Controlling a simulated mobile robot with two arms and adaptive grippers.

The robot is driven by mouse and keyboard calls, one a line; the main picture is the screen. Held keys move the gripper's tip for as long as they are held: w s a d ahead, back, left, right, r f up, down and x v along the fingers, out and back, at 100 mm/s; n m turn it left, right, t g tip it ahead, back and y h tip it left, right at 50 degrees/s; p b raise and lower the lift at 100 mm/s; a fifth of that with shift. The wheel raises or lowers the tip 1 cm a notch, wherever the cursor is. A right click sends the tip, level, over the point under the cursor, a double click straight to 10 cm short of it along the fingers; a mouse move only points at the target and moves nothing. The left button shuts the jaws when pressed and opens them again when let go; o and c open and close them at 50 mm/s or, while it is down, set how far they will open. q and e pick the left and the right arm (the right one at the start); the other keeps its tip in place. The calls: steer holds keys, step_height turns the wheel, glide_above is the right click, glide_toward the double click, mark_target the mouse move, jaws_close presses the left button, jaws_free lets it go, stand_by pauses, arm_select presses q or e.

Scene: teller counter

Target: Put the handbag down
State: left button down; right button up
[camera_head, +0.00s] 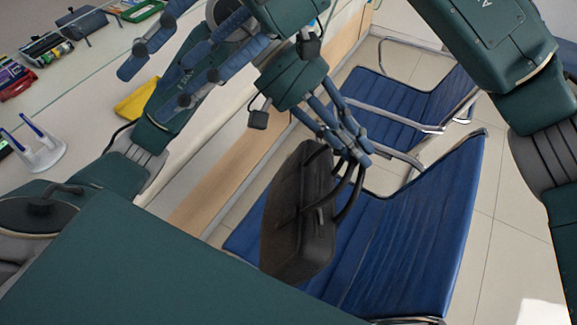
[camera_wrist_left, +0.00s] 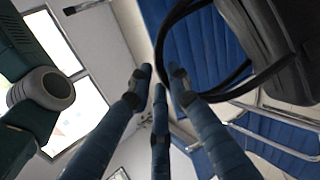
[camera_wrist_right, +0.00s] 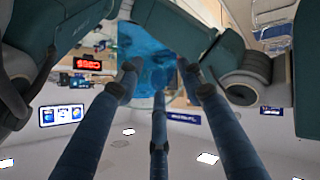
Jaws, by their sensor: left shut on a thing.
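The handbag (camera_head: 300,220) is dark brown-black with two looped handles. In the head view it hangs tilted beneath my left gripper (camera_head: 352,150), which is shut on the handles. In the left wrist view the handbag (camera_wrist_left: 270,40) is at the upper right, its handle curving to the fingers of my left gripper (camera_wrist_left: 160,85). The handbag overlaps the blue seat (camera_head: 400,235) in the picture; I cannot tell whether it touches. My right gripper (camera_head: 160,72) is open and empty over the counter side; its spread fingers also show in the right wrist view (camera_wrist_right: 160,80).
Blue chairs with chrome armrests stand in a row, with another seat (camera_head: 410,105) farther back. The white counter (camera_head: 85,105) at left holds a pen stand (camera_head: 38,150), a yellow item (camera_head: 140,98) and a pen tray (camera_head: 45,47). Tiled floor (camera_head: 505,240) is clear at right.

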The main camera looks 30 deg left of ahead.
arm_select(q)
steer(key=shift+r, duration=0.1)
arm_select(e)
steer(key=s+d+f+m+t+h, duration=0.1)
steer(key=s+d+f+t+h, duration=0.25)
steer(key=f+h, duration=0.4)
steer(key=m+t+h, duration=0.4)
steer(key=t, duration=0.4)
glide_toward(314, 203)
steer(key=shift+g, duration=0.25)
steer(key=x, duration=0.9)
steer(key=shift+w+d+f, duration=0.15)
steer(key=shift+w+f, duration=0.1)
steer(key=shift+w, duration=0.15)
steer(key=shift+c, duration=0.3)
